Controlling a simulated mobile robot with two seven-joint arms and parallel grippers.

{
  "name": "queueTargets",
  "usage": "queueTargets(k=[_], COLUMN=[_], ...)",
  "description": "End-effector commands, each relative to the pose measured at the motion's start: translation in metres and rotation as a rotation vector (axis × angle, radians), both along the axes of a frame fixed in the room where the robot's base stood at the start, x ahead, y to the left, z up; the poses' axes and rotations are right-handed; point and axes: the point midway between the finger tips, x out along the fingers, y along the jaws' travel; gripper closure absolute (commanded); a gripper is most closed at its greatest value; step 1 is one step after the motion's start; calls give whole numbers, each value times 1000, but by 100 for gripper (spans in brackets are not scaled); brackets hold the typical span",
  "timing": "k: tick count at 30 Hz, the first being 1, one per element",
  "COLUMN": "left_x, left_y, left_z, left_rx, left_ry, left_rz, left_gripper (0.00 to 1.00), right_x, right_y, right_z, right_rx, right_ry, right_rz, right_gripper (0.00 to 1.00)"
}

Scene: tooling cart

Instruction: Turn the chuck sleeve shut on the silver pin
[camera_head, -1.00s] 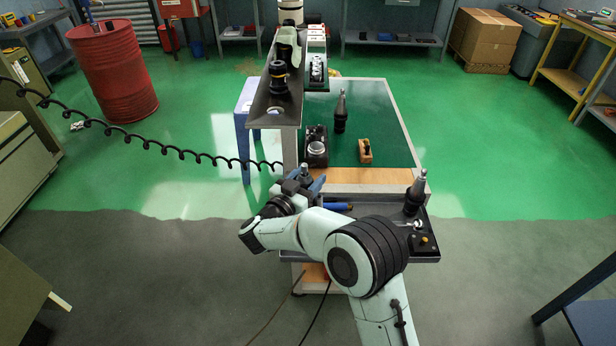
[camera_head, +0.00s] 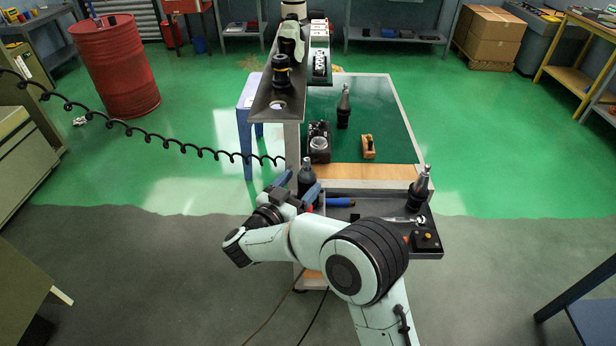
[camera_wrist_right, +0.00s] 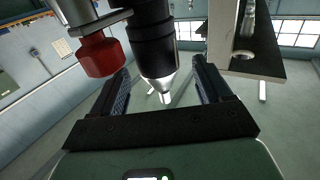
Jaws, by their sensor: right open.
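A dark chuck (camera_head: 307,188) with a silver pin (camera_head: 307,162) pointing up stands at the left end of the cart's front tray. My right gripper (camera_head: 298,188) is open, with one blue finger on either side of the chuck. In the right wrist view the black chuck (camera_wrist_right: 153,45) and the silver pin (camera_wrist_right: 165,96) lie between the spread fingers of the gripper (camera_wrist_right: 160,88), with gaps visible on both sides. The chuck's lower part is hidden by the gripper in the head view. My left gripper is not in view.
A red knob (camera_wrist_right: 100,55) sits close beside the chuck. A blue-handled tool (camera_head: 340,201), a wrench (camera_head: 402,219) and another holder (camera_head: 419,190) lie or stand along the tray (camera_head: 375,206). Behind are a raised shelf (camera_head: 270,104) and the green mat (camera_head: 385,115).

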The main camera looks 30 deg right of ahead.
Motion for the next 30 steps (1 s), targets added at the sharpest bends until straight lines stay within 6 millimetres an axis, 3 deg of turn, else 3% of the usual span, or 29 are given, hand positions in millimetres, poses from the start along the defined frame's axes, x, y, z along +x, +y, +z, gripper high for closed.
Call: queueTargets(k=[6, 12, 30], left_x=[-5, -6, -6], left_y=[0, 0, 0], left_z=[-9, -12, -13], left_rx=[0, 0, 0], left_ry=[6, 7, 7], left_rz=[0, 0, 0], left_gripper=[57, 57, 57], right_x=[-23, -35, -38], right_y=[44, 66, 72], right_z=[-2, -1, 0], right_rx=[1, 1, 1], right_ry=[0, 0, 0], right_rz=[4, 1, 0], right_gripper=[22, 22, 22])
